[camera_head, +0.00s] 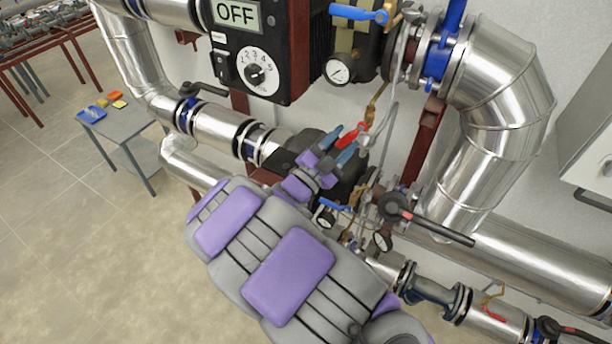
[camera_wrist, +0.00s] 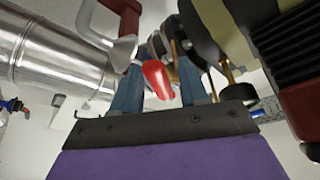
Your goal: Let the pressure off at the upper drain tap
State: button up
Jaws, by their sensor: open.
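A tap with a red lever handle (camera_head: 351,134) sits in front of the upright pipework, below the large dial gauge. My gripper (camera_head: 347,142) is open, with its two blue-grey fingers on either side of the red handle. In the wrist view, the red handle (camera_wrist: 157,78) shows between the spread fingers of my gripper (camera_wrist: 160,73), nearer the left one. I see no clear grip on it, and cannot tell whether a finger touches it. The tap's body is partly hidden by the fingers and pipes.
A black control box (camera_head: 258,50) reading OFF hangs above left. A blue lever (camera_head: 358,13) and a pressure gauge (camera_head: 339,70) are above. A black-handled valve (camera_head: 395,207) is at lower right, near large silver pipes (camera_head: 500,75). A small table (camera_head: 122,128) stands left; floor there is open.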

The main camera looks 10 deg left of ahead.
jog(key=v, duration=1.5)
jog(key=shift+a+b, duration=0.3)
jog(key=shift+b, duration=0.1)
jog(key=shift+w+f, duration=0.1)
jog(key=shift+c, duration=0.2)
